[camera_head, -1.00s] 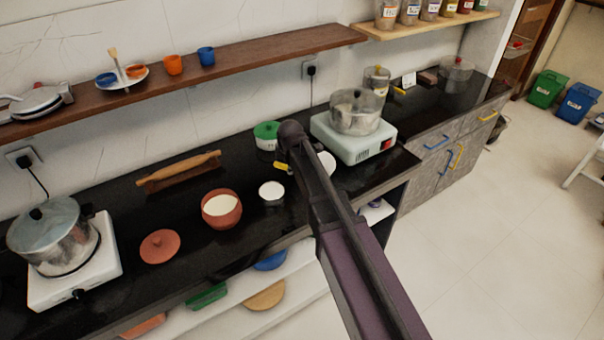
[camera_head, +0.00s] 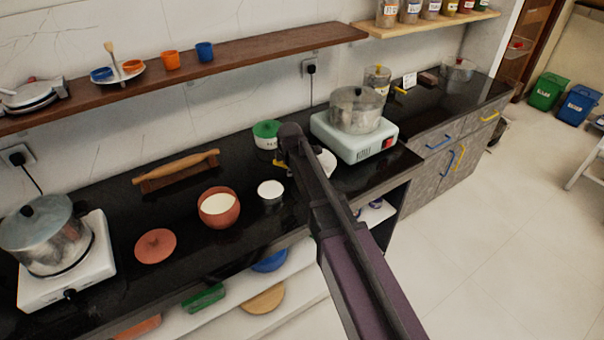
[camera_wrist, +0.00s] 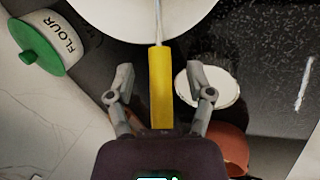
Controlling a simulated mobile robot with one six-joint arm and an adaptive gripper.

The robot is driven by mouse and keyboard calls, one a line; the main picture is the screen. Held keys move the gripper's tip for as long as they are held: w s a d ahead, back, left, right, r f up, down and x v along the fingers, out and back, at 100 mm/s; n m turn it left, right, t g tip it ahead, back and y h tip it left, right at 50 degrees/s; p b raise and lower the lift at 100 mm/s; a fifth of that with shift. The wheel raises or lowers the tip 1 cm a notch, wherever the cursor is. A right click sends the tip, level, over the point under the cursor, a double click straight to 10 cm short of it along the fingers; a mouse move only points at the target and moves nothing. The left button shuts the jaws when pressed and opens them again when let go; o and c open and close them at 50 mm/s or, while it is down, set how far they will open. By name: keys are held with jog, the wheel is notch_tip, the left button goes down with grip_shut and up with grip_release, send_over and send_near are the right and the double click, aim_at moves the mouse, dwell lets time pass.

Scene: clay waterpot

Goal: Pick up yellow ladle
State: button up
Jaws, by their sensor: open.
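The yellow ladle handle (camera_wrist: 160,85) lies between the two grey fingers of my gripper (camera_wrist: 161,82) in the wrist view. The fingers are spread, with a gap on each side of the handle. The handle runs up to a thin metal rod that reaches a white round dish (camera_wrist: 135,18) at the top. The ladle's bowl end cannot be made out. In the head view a short piece of yellow (camera_head: 281,163) shows beside my arm's end, which hides the gripper and most of the ladle there.
A flour jar with a green lid (camera_head: 267,133) stands behind the arm's end. A white cup (camera_head: 270,192) and a clay pot (camera_head: 219,208) stand to the left. A steel pot (camera_head: 356,110) on a pale cooker stands to the right. The clay lid (camera_head: 155,246) lies further left.

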jog(key=shift+w+f, duration=0.2)
jog(key=shift+f, duration=0.3)
grip_shut()
dwell(0.3)
